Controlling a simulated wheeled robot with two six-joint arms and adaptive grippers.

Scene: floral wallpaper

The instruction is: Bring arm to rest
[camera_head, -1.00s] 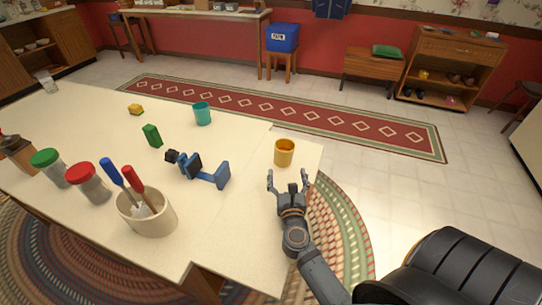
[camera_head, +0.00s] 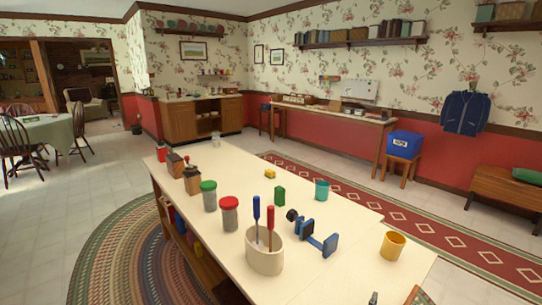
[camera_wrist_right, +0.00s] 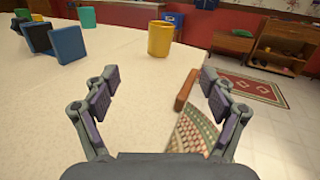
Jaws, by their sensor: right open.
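My right gripper (camera_wrist_right: 158,88) is open and empty in the right wrist view, its two fingers spread wide above the corner of the pale table (camera_wrist_right: 125,120). In the head view only a small dark tip of it shows at the bottom edge. A yellow cup (camera_wrist_right: 160,39) stands upright on the table beyond the fingers, apart from them. The cup also shows in the head view (camera_head: 393,246). My left gripper is in neither view.
On the table (camera_head: 330,206) stand a teal cup (camera_head: 322,190), a green block (camera_head: 280,196), a blue-and-black object (camera_head: 320,241), a crock with screwdrivers (camera_head: 264,256) and lidded jars (camera_head: 229,213).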

